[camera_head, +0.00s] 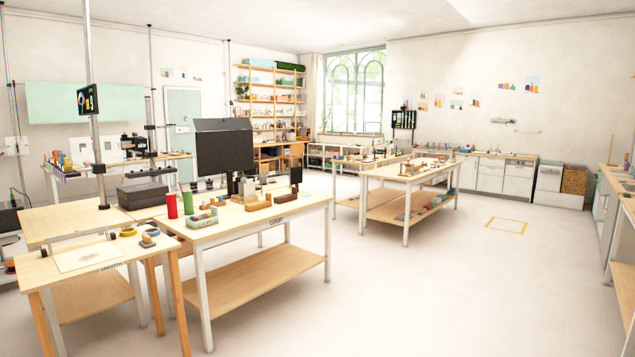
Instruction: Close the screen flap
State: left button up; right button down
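A large dark screen (225,153) stands on the wooden table marked GRIP, left of the middle in the head view. A narrower dark panel (222,125) runs along its top edge and looks tilted against the main face. This may be the screen flap, but it is too small to tell how far open it is. A smaller screen (88,99) with coloured shapes hangs on a pole at the left. Neither of my grippers is in view.
The GRIP table (265,213) holds a tray of blocks (202,218), red and green cylinders and wooden pieces. A lower table (60,282) stands at the front left. Another worktable (405,179) stands beyond. The floor (440,290) at the front right is clear.

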aim_at(201, 124)
jog(key=i+l+z, duration=0.2)
jog(key=i+z, duration=0.65)
jog(key=i, duration=0.2)
jog(key=i+j+z, duration=0.15)
jog(key=i+z, duration=0.3)
jog(key=i, duration=0.85)
jog(key=i+l+u, duration=0.1)
jog(key=i, duration=0.7)
jog(key=i+l, duration=0.15)
jog(key=i, duration=0.7)
jog(key=i+j+u, duration=0.45)
jog(key=i, duration=0.5)
jog(key=i+j+u, duration=0.1)
jog(key=i+u, duration=0.3)
jog(key=i, duration=0.55)
jog(key=i+l+u, duration=0.25)
jog(key=i+u, duration=0.2)
jog(key=i, duration=0.5)
jog(key=i+u, duration=0.1)
jog(key=i, duration=0.95)
jog(key=i+l+u, duration=0.15)
jog(key=i, duration=0.4)
jog(key=i+u, duration=0.1)
jog(key=i, duration=0.45)
jog(key=i+l, duration=0.2)
jog(key=i, duration=0.3)
jog(key=i+l+u, duration=0.15)
jog(key=i, duration=0.4)
